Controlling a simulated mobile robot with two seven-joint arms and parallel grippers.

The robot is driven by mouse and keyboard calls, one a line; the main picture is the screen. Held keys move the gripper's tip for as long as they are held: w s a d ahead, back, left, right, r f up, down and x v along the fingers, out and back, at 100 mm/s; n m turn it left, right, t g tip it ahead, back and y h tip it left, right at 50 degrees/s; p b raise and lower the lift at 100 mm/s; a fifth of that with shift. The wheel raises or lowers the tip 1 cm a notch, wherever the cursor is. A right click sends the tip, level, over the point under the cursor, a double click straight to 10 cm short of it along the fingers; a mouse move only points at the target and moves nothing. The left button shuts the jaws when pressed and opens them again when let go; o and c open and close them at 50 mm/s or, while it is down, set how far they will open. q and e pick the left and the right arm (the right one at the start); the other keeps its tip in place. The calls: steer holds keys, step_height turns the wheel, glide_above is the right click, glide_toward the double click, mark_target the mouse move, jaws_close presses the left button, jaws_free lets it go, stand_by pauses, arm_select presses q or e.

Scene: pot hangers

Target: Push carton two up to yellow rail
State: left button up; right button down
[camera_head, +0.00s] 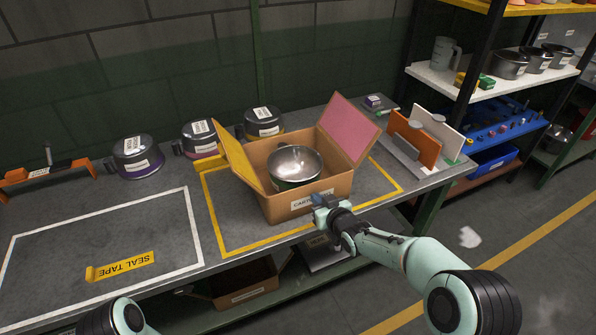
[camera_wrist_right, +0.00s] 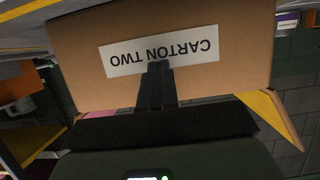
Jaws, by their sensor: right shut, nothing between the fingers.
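Carton two (camera_head: 325,190) is an open cardboard box on the bench, inside a yellow outline, with a steel pot (camera_head: 296,163) in it. Its label faces my right gripper and reads CARTON TWO in the right wrist view (camera_wrist_right: 200,52). A short yellow piece (camera_head: 209,164), perhaps the end of the yellow rail, shows behind the carton's left flap; the rest is hidden. My right gripper (camera_head: 326,204) is shut and empty at the carton's front face. Its fingertips (camera_wrist_right: 156,72) overlap the label's lower edge in the wrist view; I cannot tell whether they touch. My left gripper is out of view.
Several lidded pots (camera_head: 136,158) stand along the wall behind. An orange and white panel rack (camera_head: 415,150) stands right of the carton. A white outlined area with a SEAL TAPE strip (camera_head: 122,267) lies left. Another carton (camera_head: 240,285) sits on the lower shelf.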

mark_target(307, 183)
steer(key=shift+w+a+p, duration=0.2)
steer(key=shift+w+a, duration=0.05)
steer(key=shift+w, duration=0.5)
steer(key=shift+w+a+p, duration=0.25)
steer(key=shift+w+a, duration=0.05)
steer(key=shift+w, duration=0.45)
steer(key=shift+w+a+p, duration=0.2)
steer(key=shift+w+a, duration=0.05)
steer(key=shift+w, duration=0.5)
steer(key=shift+w+a+r+p, duration=0.1)
steer(key=shift+w+a+p, duration=0.15)
steer(key=shift+w, duration=0.3)
steer(key=shift+w+a+p, duration=0.15)
steer(key=shift+w+p, duration=0.2)
steer(key=shift+w, duration=0.15)
steer(key=shift+s+d+f+b, duration=0.1)
steer(key=shift+s+f+b, duration=0.15)
steer(key=shift+b, duration=0.2)
steer(key=s+b, duration=0.1)
steer(key=s+d+b, duration=0.1)
steer(key=s+b, duration=0.2)
steer(key=shift+d, duration=0.25)
steer(key=shift+f+b+v, duration=0.25)
steer(key=shift+b+v, duration=0.3)
steer(key=shift+v, duration=0.6)
steer(key=shift+s, duration=0.1)
steer(key=shift+r, duration=0.1)
